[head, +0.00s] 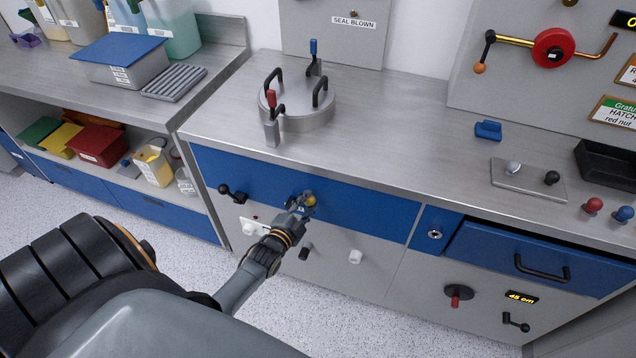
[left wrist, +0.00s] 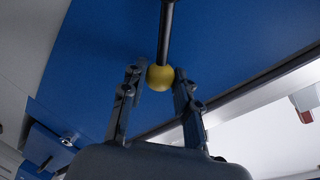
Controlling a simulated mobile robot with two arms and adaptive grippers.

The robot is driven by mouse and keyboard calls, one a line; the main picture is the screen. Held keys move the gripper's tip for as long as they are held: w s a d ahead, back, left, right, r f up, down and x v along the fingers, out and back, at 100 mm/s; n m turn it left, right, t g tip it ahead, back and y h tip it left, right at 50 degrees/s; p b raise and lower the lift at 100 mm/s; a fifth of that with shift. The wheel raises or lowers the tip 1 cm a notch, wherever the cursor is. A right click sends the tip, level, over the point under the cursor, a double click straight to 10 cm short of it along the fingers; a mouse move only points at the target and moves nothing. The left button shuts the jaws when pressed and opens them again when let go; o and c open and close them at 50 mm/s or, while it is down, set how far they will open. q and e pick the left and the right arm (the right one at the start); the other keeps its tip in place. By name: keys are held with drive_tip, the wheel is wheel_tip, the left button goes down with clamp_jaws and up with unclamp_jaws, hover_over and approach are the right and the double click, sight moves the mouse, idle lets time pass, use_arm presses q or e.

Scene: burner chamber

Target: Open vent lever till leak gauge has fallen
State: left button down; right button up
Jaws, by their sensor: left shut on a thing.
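A lever with a yellow ball knob (head: 311,201) sits on the blue front panel below the worktop. My left gripper (head: 303,204) is shut on this knob. In the left wrist view the knob (left wrist: 160,78) lies between the two fingertips, with its dark rod (left wrist: 166,30) running up from it. No label on this lever is readable, so I cannot tell whether it is the vent lever. My right gripper is not in view.
A steel chamber lid (head: 296,112) with handles stands on the worktop. Another black lever (head: 232,193) is left of my gripper. White knobs (head: 355,257) sit below. A blue drawer (head: 545,262) is at the right. The worktop's middle is clear.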

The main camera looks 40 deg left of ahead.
use_arm(q)
drive_tip(key=shift+w+d+f+m+b, duration=0.15)
drive_tip(key=shift+d+f+m+b, duration=0.15)
drive_tip(key=shift+d+f+m, duration=0.4)
drive_tip(key=shift+w+d+f+m+y+b, duration=0.1)
drive_tip(key=shift+d+f+m+y+b, duration=0.1)
drive_tip(key=shift+f+m+y+b, duration=0.4)
drive_tip(key=m, duration=0.1)
drive_tip(key=f+m+b, duration=0.1)
drive_tip(key=f+b, duration=0.1)
drive_tip(key=shift+d+f+m+g, duration=0.1)
drive_tip(key=shift+d+m+g, duration=0.2)
drive_tip(key=shift+m, duration=0.1)
drive_tip(key=shift+f+m+y+b, duration=0.3)
drive_tip(key=shift+f+m+b, duration=0.05)
drive_tip(key=shift+m+b, duration=0.2)
drive_tip(key=shift+a+f, duration=0.1)
drive_tip(key=c, duration=1)
unclamp_jaws()
drive_tip(key=shift+w, duration=0.1)
